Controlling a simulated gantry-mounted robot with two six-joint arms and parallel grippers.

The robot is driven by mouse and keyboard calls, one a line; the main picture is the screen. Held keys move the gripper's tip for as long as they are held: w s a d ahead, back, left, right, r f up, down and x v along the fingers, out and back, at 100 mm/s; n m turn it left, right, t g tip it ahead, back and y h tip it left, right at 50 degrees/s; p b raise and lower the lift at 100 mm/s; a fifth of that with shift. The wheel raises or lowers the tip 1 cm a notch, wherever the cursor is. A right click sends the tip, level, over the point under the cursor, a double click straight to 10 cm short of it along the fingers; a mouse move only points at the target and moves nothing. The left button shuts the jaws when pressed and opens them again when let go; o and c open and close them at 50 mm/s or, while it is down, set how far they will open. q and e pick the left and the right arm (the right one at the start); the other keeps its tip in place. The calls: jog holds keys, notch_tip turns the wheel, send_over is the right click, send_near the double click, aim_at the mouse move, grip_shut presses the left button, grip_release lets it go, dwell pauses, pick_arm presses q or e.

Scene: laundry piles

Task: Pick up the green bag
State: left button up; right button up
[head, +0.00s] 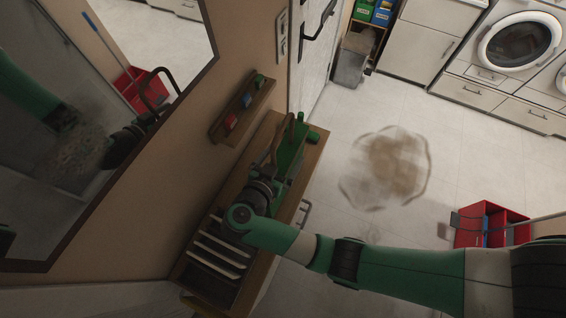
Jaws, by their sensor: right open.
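The green bag (293,150) stands on the narrow wooden cabinet against the wall, in the middle of the head view. A brown curved part, perhaps its handle, rises at its top. My right gripper (277,152) is at the bag's left side, with its jaws open. Its fingers overlap the bag in the picture, so I cannot tell whether they touch it. The gripper and wrist hide part of the bag's lower left side. My left gripper is not in view.
A mirror (75,225) with a dark frame hangs at left and reflects green arm parts. A small wall shelf (240,112) sits above the cabinet (312,165). A brown stain (392,165) marks the open floor. A red crate (505,213) stands at right, and a washing machine (520,42) behind.

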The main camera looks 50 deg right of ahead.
grip_shut()
dwell(0.4)
jog(key=shift+r, duration=0.1)
